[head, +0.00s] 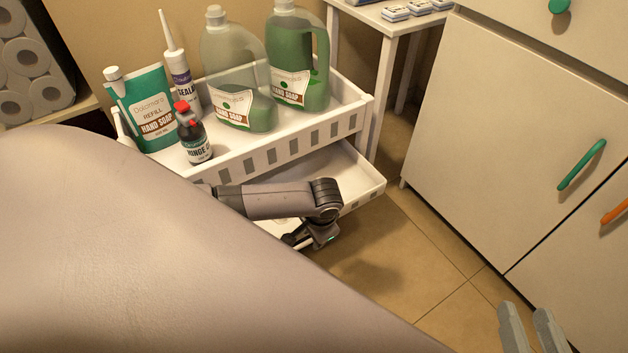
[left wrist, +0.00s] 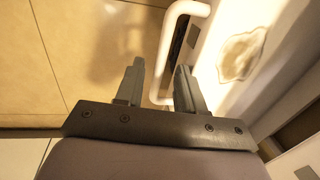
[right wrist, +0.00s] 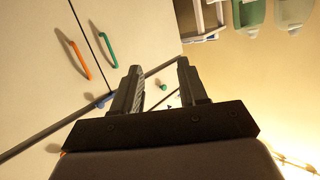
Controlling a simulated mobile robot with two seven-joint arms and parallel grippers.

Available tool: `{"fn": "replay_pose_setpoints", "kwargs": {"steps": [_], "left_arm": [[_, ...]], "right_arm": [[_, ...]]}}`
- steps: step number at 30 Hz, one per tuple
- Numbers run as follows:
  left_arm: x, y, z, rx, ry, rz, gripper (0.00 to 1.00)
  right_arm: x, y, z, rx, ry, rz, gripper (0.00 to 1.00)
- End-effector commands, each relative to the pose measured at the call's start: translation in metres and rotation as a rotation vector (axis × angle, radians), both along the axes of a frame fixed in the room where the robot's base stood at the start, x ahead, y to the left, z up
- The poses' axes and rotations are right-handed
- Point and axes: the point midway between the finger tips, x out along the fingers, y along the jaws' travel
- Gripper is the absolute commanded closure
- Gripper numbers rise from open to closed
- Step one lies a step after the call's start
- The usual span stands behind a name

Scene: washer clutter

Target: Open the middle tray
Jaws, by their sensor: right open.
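The white trolley's middle tray (head: 345,170) stands partly out from under the upper tray (head: 290,140). Its near side is hidden behind my left arm. My left gripper (head: 297,238) is at the near side of the middle tray, mostly hidden in the head view. In the left wrist view, its fingers (left wrist: 160,85) are apart, with the white handle bar (left wrist: 182,22) running between them. A gap shows beside the left finger, and I cannot tell whether the other touches. My right gripper (head: 530,330) is open and empty in front of the cabinet, far from the trolley.
The upper tray holds a green soap jug (head: 298,60), a paler jug (head: 235,70), a refill pack (head: 145,105), a sealant tube (head: 182,78) and a small dark bottle (head: 194,135). A cabinet (head: 500,130) stands at right. Tiled floor (head: 400,255) between is clear.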

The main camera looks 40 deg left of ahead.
Motion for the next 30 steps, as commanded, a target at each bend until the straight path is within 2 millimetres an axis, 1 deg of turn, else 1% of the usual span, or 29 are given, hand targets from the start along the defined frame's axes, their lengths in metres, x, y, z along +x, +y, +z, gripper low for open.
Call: {"fn": "replay_pose_setpoints", "kwargs": {"steps": [6, 7, 8, 9, 10, 16, 19, 22, 27, 30], "left_arm": [[0.0, 0.0, 0.0, 0.0, -0.001, -0.001, 0.62], [0.0, 0.0, 0.0, 0.0, -0.001, -0.001, 0.68], [0.0, 0.0, 0.0, 0.0, -0.001, -0.001, 0.78], [0.0, 0.0, 0.0, 0.0, -0.001, -0.001, 0.91], [0.0, 0.0, 0.0, 0.0, -0.001, -0.001, 1.0], [0.0, -0.001, 0.001, 0.0, 0.0, -0.001, 1.0], [-0.002, -0.006, 0.003, -0.002, 0.001, -0.002, 1.0], [-0.006, -0.016, 0.006, -0.003, 0.004, -0.002, 1.0], [-0.015, -0.036, 0.005, -0.004, 0.004, -0.002, 1.0], [-0.019, -0.044, 0.003, -0.003, 0.003, -0.001, 1.0]], "right_arm": [[0.0, 0.0, 0.001, -0.002, -0.002, -0.001, 0.57], [0.0, 0.0, 0.001, -0.002, -0.002, -0.001, 0.57], [0.0, 0.0, 0.001, -0.002, -0.002, -0.001, 0.57], [0.0, 0.0, 0.001, -0.002, -0.002, -0.001, 0.57], [0.0, 0.0, 0.0, -0.001, -0.001, -0.001, 0.57], [0.0, 0.0, 0.001, 0.0, 0.0, 0.0, 0.57], [-0.001, 0.002, 0.006, 0.013, 0.014, 0.006, 0.57], [0.004, 0.009, 0.005, 0.051, 0.069, 0.014, 0.57], [0.007, 0.02, 0.006, 0.118, 0.155, 0.037, 0.57], [0.007, 0.026, 0.005, 0.147, 0.191, 0.048, 0.57]]}}
